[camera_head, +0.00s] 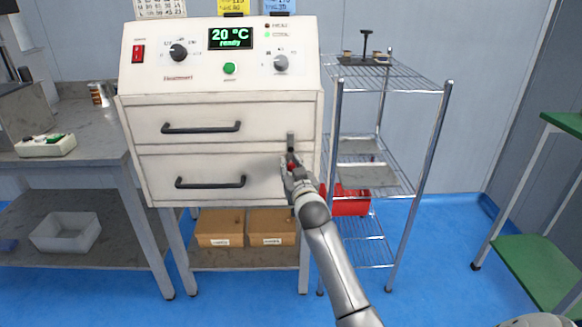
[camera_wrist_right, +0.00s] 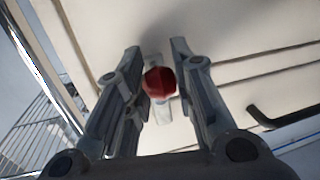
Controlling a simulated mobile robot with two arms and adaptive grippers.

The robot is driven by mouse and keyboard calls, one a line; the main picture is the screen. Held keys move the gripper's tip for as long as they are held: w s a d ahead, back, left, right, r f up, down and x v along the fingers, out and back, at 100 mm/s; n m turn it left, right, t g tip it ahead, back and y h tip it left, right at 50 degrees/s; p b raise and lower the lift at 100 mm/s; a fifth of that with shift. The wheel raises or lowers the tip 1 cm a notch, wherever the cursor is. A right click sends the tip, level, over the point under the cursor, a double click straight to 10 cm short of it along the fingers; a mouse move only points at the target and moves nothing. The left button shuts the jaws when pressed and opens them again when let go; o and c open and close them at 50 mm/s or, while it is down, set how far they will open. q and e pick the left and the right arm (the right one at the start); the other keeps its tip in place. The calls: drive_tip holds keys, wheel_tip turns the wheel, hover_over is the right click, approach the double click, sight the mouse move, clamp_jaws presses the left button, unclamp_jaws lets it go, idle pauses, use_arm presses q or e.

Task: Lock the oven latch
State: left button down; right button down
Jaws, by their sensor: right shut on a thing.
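The oven (camera_head: 262,120) is a cream cabinet with two drawer fronts and black bar handles, both fronts closed. Its display (camera_head: 231,38) reads 20 °C, ready. The oven latch (camera_head: 291,141) is a small grey upright piece at the right side of the fronts. Its red knob (camera_wrist_right: 159,82) shows between the fingers in the right wrist view. My right gripper (camera_head: 290,172) is shut on this knob, below the grey piece, in front of the lower drawer. The gripper partly hides the latch in the head view. My left gripper is not in view.
A wire shelf rack (camera_head: 338,130) stands close to the right of the oven, with a red bin (camera_head: 350,203) on a lower level. Cardboard boxes (camera_head: 220,228) sit below the oven. A grey bench (camera_head: 95,125) is at the left.

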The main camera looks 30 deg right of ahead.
drive_tip(key=c, duration=1.2)
unclamp_jaws()
drive_tip(key=shift+o, duration=0.2)
drive_tip(key=v, duration=1.2)
drive_tip(key=shift+f, duration=0.1)
